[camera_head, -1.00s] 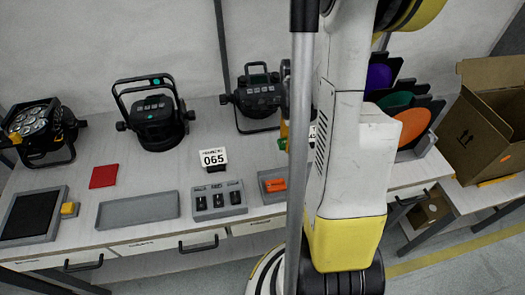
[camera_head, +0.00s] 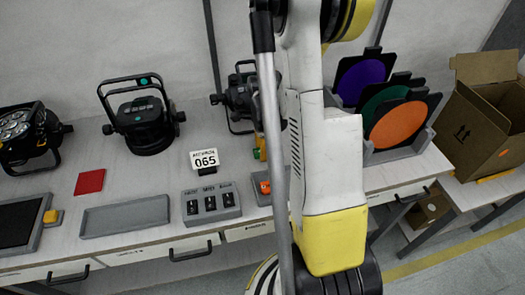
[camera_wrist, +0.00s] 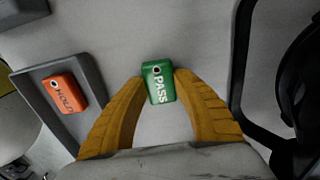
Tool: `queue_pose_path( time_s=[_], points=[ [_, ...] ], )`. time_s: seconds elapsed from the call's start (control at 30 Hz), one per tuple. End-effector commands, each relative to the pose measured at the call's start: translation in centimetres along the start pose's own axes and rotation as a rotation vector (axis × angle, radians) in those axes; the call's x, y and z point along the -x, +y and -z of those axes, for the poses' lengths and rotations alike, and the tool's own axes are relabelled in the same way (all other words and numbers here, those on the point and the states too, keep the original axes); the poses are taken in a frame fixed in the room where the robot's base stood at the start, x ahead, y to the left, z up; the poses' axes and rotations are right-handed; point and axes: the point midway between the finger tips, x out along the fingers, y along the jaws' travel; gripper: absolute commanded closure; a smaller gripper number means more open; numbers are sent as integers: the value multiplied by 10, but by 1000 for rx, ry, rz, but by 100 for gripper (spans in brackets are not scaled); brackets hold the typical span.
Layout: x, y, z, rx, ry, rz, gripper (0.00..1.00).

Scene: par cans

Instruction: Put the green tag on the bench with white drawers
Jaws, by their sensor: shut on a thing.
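The green tag (camera_wrist: 159,82), marked PASS, is between the yellow fingers of my gripper (camera_wrist: 161,77) in the wrist view. The fingers are shut on its sides. The pale top of the bench with white drawers (camera_head: 150,176) lies under it; I cannot tell whether the tag touches the top. In the head view my arm hides most of the gripper and tag. An orange tag (camera_wrist: 65,93), marked HOLD, lies in a grey tray (camera_wrist: 91,71) left of my gripper. It also shows in the head view (camera_head: 264,187).
Black lamps (camera_head: 146,122) stand along the back of the bench. A red pad (camera_head: 89,181), an empty grey tray (camera_head: 125,216) and a block with black items (camera_head: 211,203) lie in front. A disc rack (camera_head: 400,152) and a cardboard box (camera_head: 470,130) are at right.

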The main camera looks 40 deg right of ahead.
Motion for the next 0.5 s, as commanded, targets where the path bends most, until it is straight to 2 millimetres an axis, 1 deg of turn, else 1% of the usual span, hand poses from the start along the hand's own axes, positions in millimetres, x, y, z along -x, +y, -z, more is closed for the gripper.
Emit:
queue_pose_path(
  time_s=[0.07,0.1,0.17,0.5],
  points=[
    [-4,0,0,0,0,0,87],
    [-4,0,0,0,0,0,63],
    [-3,0,0,0,0,0,46],
    [-1,0,0,0,0,0,46]
  ],
)
